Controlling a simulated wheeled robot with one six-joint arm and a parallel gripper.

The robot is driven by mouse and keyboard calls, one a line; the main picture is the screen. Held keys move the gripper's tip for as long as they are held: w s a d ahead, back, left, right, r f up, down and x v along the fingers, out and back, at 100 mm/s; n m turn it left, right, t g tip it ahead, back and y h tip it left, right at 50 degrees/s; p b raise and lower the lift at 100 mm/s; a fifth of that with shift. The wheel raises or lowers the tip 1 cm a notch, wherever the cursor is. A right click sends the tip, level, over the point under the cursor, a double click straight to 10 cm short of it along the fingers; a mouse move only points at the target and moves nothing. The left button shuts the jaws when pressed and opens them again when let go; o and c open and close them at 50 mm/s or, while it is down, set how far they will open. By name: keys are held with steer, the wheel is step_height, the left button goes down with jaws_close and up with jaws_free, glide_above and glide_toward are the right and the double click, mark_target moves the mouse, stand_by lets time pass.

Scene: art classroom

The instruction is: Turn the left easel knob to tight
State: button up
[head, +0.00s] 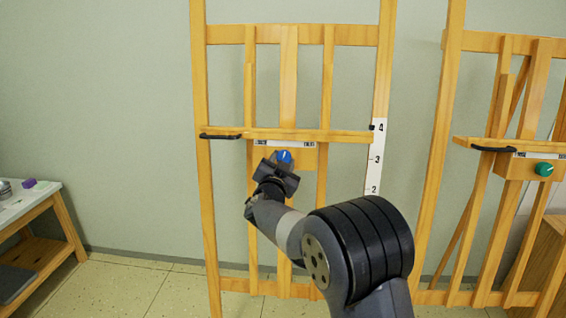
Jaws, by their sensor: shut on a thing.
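The left easel (287,62) is a tall wooden frame against the wall, with a crossbar shelf (340,136). Its blue knob (285,157) sits on a small wooden block (308,160) just under the shelf. My gripper (282,165) reaches up to the knob from below and is shut on it. The gripper covers the lower part of the knob. A pale label strip (300,144) runs above the knob; its words are too small to read. The knob's exact turn angle cannot be told.
A black handle (220,136) is on the shelf's left end. A numbered white scale (376,158) is on the right upright. Another easel with a green knob (544,169) stands at right. A low table (50,190) stands at left, with clear floor between.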

steer(key=m+h, duration=0.1)
steer(key=m, duration=0.2)
steer(key=m+p, duration=0.1)
steer(key=m, duration=0.1)
steer(key=shift+a+r+m+g+h, duration=0.2)
steer(key=shift+m+g+h, duration=0.2)
steer(key=shift+r+m+g+h+p, duration=0.1)
steer(key=shift+m+g+h+p, duration=0.35)
steer(key=shift+m, duration=0.85)
steer(key=shift+m+g+h+p, duration=0.25)
steer(key=shift+m+p, duration=0.25)
steer(key=shift+m, duration=0.8)
steer(key=o, duration=1)
steer(key=v, duration=1)
steer(key=shift+s+a, duration=0.15)
steer(key=shift+s, duration=0.2)
